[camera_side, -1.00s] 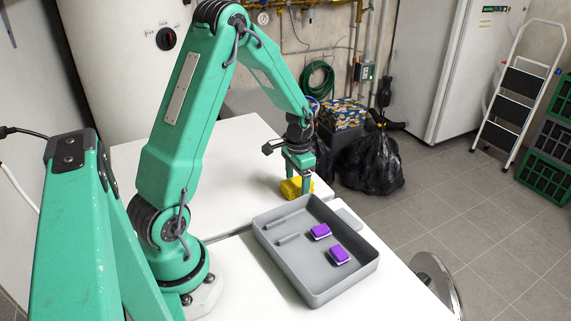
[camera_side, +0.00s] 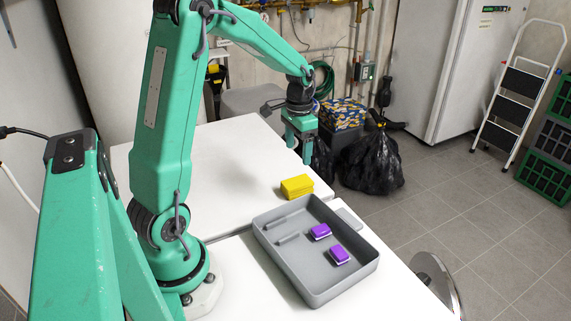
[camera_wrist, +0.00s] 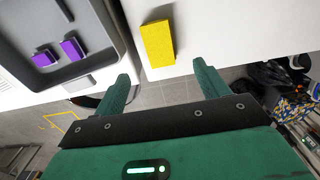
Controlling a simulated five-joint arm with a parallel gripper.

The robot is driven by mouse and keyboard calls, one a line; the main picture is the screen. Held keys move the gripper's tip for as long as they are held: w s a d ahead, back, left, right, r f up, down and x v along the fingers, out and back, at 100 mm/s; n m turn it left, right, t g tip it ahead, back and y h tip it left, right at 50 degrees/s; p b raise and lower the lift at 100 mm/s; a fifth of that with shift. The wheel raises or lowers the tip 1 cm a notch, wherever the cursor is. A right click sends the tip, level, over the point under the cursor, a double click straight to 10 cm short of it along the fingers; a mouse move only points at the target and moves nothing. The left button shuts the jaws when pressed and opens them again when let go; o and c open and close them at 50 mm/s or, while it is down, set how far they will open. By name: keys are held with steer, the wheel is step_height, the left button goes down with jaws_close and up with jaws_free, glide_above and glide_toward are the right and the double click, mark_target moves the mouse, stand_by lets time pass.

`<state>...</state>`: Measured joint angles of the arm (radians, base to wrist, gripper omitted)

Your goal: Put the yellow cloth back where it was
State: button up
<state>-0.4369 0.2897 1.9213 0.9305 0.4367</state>
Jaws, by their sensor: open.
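The yellow cloth (camera_side: 297,187), a folded block, lies flat on the white table behind the grey tray, near the table's right edge. It also shows in the wrist view (camera_wrist: 158,44), ahead of the fingers and clear of them. My gripper (camera_side: 300,155) is open and empty, raised above the cloth and a little beyond it. In the wrist view both fingers of my gripper (camera_wrist: 163,82) stand wide apart with nothing between them.
A grey tray (camera_side: 282,265) with a divider holds two purple-and-white blocks (camera_side: 320,231) (camera_side: 340,254) in its right part. The white table (camera_side: 225,165) is bare left of the cloth. Black bags (camera_side: 370,165) stand on the floor beyond the table edge.

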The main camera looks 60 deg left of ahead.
stand_by(0.5)
steer(key=s+d+r+t, duration=0.2)
steer(key=s+d+r, duration=0.4)
steer(key=s+d, duration=0.1)
steer(key=s+d+r+t, duration=0.3)
steer(key=s+d+r, duration=0.3)
steer(key=s+d, duration=0.2)
steer(key=shift+d+t, duration=0.3)
steer(key=shift+d, duration=1)
steer(key=shift+s+r, duration=0.1)
